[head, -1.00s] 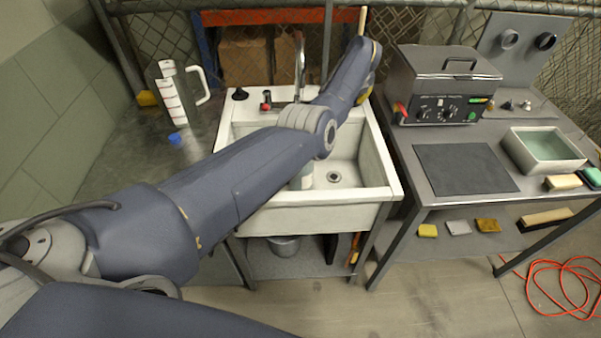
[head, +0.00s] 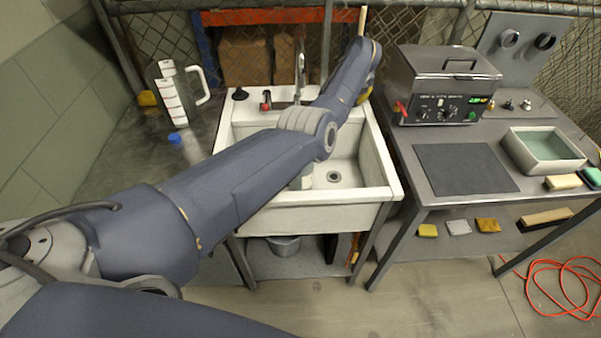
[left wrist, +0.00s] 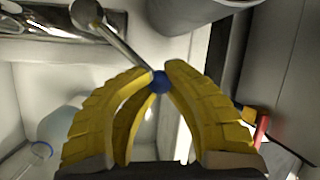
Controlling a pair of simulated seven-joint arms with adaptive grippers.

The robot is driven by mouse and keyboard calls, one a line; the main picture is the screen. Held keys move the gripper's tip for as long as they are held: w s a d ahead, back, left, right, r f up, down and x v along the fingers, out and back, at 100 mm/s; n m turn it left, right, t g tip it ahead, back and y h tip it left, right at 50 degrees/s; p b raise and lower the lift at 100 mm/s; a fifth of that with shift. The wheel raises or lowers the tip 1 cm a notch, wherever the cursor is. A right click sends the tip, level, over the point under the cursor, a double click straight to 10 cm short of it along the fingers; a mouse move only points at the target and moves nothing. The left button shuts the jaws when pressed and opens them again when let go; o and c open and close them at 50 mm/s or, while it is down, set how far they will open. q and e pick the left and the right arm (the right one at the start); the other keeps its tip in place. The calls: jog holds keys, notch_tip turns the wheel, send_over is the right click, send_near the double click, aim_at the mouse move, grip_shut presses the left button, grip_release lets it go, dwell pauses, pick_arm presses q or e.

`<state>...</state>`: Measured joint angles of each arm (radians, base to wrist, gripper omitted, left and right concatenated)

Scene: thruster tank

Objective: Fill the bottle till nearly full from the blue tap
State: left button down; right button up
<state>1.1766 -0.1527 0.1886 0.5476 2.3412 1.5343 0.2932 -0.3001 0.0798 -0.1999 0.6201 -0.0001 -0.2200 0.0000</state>
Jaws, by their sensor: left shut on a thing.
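My left arm reaches across the sink (head: 375,182) in the head view. Only a bit of yellow finger shows at its far end, and the arm hides most of that gripper. In the left wrist view the yellow fingers of my left gripper (left wrist: 160,80) are shut around a blue knob (left wrist: 159,84) at the end of a metal rod (left wrist: 122,44). A clear bottle (left wrist: 62,128) with a blue ring at its neck shows at the lower left there; its water level cannot be told. In the head view the tap spout (head: 299,72) stands behind the sink. My right gripper is not in view.
A red-marked tap (head: 266,99) stands left of the spout. A metal machine (head: 440,88), a dark mat (head: 465,169) and a tray (head: 517,155) occupy the right table.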

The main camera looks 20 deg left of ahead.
pick_arm(q)
jog(key=shift+s+a+f, duration=0.15)
jog(key=shift+s+a, duration=0.1)
jog(key=shift+s, duration=0.45)
jog(key=shift+s+a+f, duration=0.15)
jog(key=shift+s+a, duration=0.05)
jog(key=shift+s, duration=0.55)
jog(key=shift+s+a+f, duration=0.15)
jog(key=shift+s+a, duration=0.1)
jog(key=shift+s, duration=0.45)
jog(key=shift+s+a, duration=0.7)
jog(key=shift+a, duration=0.2)
jog(key=shift+s+a, duration=0.65)
jog(key=shift+a, duration=0.25)
jog(key=w+d, duration=0.2)
jog(key=d, duration=0.1)
jog(key=shift+w+d+r, duration=0.1)
jog(key=shift+w+r, duration=0.1)
jog(key=shift+w, duration=0.15)
